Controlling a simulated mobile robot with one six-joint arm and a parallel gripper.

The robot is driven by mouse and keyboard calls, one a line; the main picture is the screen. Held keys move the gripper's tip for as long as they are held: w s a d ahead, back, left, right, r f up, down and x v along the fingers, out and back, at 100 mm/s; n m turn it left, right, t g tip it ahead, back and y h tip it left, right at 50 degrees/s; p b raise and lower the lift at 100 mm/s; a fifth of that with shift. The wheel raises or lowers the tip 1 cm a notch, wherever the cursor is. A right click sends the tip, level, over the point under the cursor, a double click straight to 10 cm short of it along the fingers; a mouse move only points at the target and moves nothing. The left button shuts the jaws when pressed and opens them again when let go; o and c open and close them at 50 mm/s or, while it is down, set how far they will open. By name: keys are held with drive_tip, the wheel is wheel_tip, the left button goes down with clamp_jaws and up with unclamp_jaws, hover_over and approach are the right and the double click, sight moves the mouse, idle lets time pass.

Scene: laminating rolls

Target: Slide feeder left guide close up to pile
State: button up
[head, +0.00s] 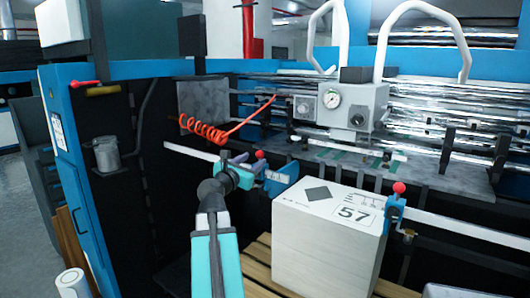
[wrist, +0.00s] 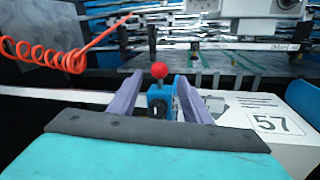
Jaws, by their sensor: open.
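The feeder left guide is a blue block (head: 281,180) with a red knob (head: 259,155), on a pale rail at the back left corner of the pile. The pile (head: 322,245) is a tall white stack marked 57. My gripper (head: 246,167) is at the guide's left side in the head view. In the wrist view my gripper (wrist: 160,84) is open, with a purple finger on each side of the guide (wrist: 159,101) and its red knob (wrist: 160,71). The pile's top (wrist: 255,112) lies right of the right finger. The fingers hide any gap between guide and pile.
A second blue guide (head: 395,212) with a red knob stands at the pile's right side. A coiled orange hose (head: 205,130) hangs to the left above the rail. A grey gauge box (head: 345,104) stands behind. The pile rests on wooden slats (head: 258,268).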

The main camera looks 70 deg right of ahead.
drive_tip(key=d+p, duration=0.1)
drive_tip(key=d, duration=0.9)
drive_tip(key=shift+s+d, duration=0.35)
clamp_jaws()
